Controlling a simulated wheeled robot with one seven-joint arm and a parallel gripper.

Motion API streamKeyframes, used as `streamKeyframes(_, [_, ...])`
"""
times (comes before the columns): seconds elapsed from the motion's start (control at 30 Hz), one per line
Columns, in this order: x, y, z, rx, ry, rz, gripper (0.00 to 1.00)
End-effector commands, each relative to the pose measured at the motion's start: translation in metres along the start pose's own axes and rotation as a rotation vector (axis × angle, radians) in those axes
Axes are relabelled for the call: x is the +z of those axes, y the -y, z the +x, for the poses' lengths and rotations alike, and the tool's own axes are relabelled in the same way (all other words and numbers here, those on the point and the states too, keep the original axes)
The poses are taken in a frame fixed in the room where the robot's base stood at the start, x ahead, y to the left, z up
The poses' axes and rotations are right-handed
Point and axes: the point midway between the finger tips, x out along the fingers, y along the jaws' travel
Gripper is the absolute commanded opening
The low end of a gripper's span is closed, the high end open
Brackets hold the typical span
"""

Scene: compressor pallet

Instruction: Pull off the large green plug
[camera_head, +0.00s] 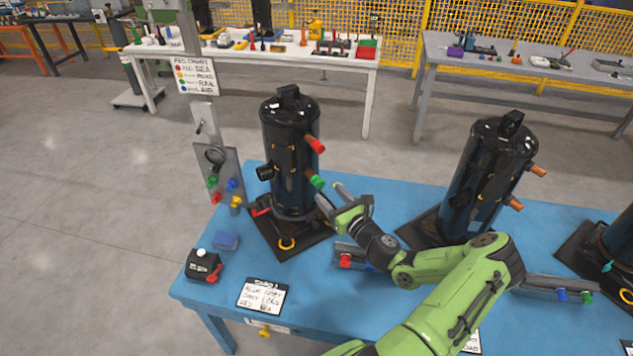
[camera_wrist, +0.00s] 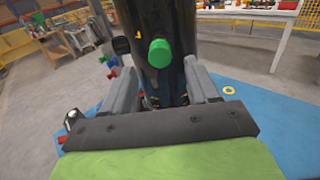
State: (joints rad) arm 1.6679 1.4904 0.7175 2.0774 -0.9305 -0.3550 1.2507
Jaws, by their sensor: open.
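The large green plug (camera_head: 316,181) sits on a stub low on the right side of the left black compressor (camera_head: 288,140). In the wrist view the green plug (camera_wrist: 160,53) faces the camera, in front of the black cylinder (camera_wrist: 180,22). My gripper (camera_head: 331,194) is beside the compressor at about the plug's height. In the wrist view its two grey fingers (camera_wrist: 163,82) are spread apart with the plug showing between and beyond them. I cannot tell whether a finger touches anything. Nothing is held.
A red plug (camera_head: 316,144) sits higher on the same compressor. A second compressor (camera_head: 490,165) stands to the right on the blue table (camera_head: 335,308). A grey panel (camera_head: 217,172) with small coloured plugs stands at the left. The front left of the table holds a black device (camera_head: 204,265) and a card (camera_head: 262,295).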

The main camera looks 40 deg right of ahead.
Motion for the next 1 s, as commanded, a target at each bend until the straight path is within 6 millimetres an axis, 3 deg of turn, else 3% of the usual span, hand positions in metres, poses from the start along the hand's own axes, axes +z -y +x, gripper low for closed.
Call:
streamKeyframes(0.2, [0.001,-0.001,0.034,0.002,0.0,-0.001,0.6])
streamKeyframes(0.4, [0.001,-0.001,0.052,0.002,0.001,0.0,0.6])
streamKeyframes(1.0, [0.0,0.0,0.055,0.001,0.0,0.001,0.6])
